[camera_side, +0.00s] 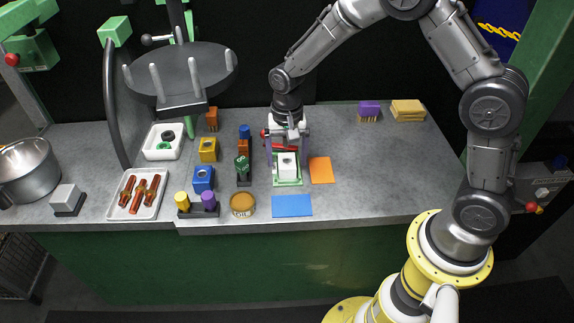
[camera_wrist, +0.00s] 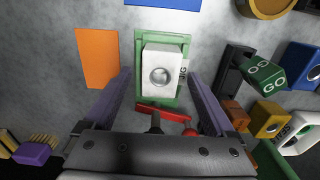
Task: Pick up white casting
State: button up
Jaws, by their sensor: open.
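The white casting (camera_side: 287,164) is a white block with a round hole in its top face. It sits in a green tray (camera_side: 289,183) on the grey bench. In the wrist view the casting (camera_wrist: 161,70) lies inside the green tray (camera_wrist: 140,43), just beyond the fingertips. My gripper (camera_side: 289,146) is above the back of the tray. In the wrist view my gripper (camera_wrist: 160,85) has its two purple fingers spread apart, with nothing between them. A red lever (camera_wrist: 165,114) shows between the fingers, nearer to the palm.
An orange plate (camera_side: 321,170) lies right of the tray and a blue plate (camera_side: 292,206) in front. A rack with a green GO block (camera_side: 242,168) stands close on the left. Blue (camera_side: 203,178) and yellow (camera_side: 208,149) castings stand farther left.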

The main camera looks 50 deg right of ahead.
jog(key=shift+r, duration=0.1)
grip_shut()
dwell(0.3)
jog(key=shift+r, duration=0.15)
